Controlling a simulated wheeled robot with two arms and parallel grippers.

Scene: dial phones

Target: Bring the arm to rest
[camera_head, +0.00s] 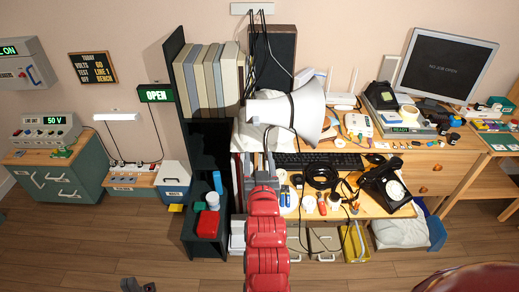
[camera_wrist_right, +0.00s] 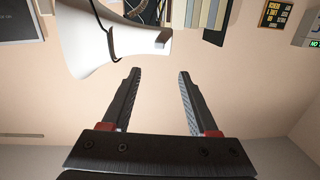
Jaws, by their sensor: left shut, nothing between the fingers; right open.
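My right arm, red, reaches up through the middle of the head view. Its gripper (camera_head: 259,163) is open and empty, in front of the desk's left end, just below the megaphone. In the right wrist view its two dark fingers (camera_wrist_right: 157,100) stand apart with only the plain wall between them. My left gripper (camera_head: 138,286) shows only as a small dark part at the bottom edge of the head view, over the floor; it is shut and empty. The black dial phone (camera_head: 384,190) sits at the desk's front right, away from both grippers.
The white megaphone (camera_head: 290,108) is close to my right gripper; it also shows in the right wrist view (camera_wrist_right: 90,38). A dark shelf (camera_head: 176,85) with binders (camera_head: 210,77) stands to the left. Cables and small tools crowd the desk. The wooden floor (camera_head: 75,245) is clear at front left.

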